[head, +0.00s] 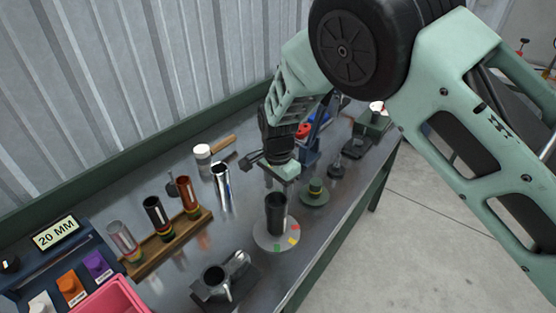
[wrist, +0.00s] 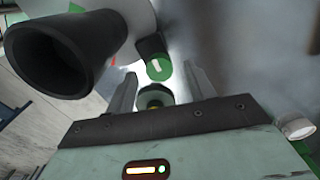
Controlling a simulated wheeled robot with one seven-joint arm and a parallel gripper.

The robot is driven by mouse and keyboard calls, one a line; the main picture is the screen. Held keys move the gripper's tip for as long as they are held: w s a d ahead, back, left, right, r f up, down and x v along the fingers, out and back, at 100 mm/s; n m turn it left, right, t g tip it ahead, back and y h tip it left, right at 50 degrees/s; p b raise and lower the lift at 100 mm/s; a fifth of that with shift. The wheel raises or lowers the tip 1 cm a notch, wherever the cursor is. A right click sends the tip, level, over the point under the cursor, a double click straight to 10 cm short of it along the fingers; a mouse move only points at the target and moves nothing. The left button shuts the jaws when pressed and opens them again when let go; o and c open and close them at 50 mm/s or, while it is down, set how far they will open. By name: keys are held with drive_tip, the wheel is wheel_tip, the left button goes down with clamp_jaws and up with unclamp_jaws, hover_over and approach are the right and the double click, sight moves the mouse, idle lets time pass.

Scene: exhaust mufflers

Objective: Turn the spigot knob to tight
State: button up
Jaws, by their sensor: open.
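A green knob with a yellow band (head: 316,187) stands on a round green base on the bench; I take it to be the spigot knob. A black flared tube (head: 276,213) stands upright on a grey disc (head: 268,241) with red, yellow and green patches. My gripper (head: 285,170) is above the bench, behind the tube and left of the knob. In the wrist view my gripper (wrist: 160,90) is open, with a yellow, black and green piece (wrist: 152,97) between its fingers, apart from them. A green round face with a white mark (wrist: 158,68) lies beyond. The knob's setting cannot be read.
The black tube (wrist: 55,55) is close by my left finger. A chrome tube (head: 222,187) stands left of my gripper. A wooden rack (head: 165,243) holds several tubes. A black fixture (head: 225,285) is at the front. The bench's right edge is near the knob.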

wheel_tip(320, 180, up, 16)
drive_tip(key=b, duration=0.3)
drive_tip(key=shift+f, duration=0.15)
drive_tip(key=s+d+n, duration=0.4)
drive_tip(key=s+n, duration=0.1)
drive_tip(key=s, duration=0.5)
drive_tip(key=s+d+n, duration=0.5)
drive_tip(key=s+n, duration=0.1)
drive_tip(key=s, duration=0.4)
drive_tip(key=s+d+n, duration=0.5)
drive_tip(key=s+n, duration=0.1)
drive_tip(key=s, duration=0.4)
drive_tip(key=shift+s+r+y, duration=0.25)
drive_tip(key=shift+r+y, duration=0.05)
drive_tip(key=shift+r, duration=0.05)
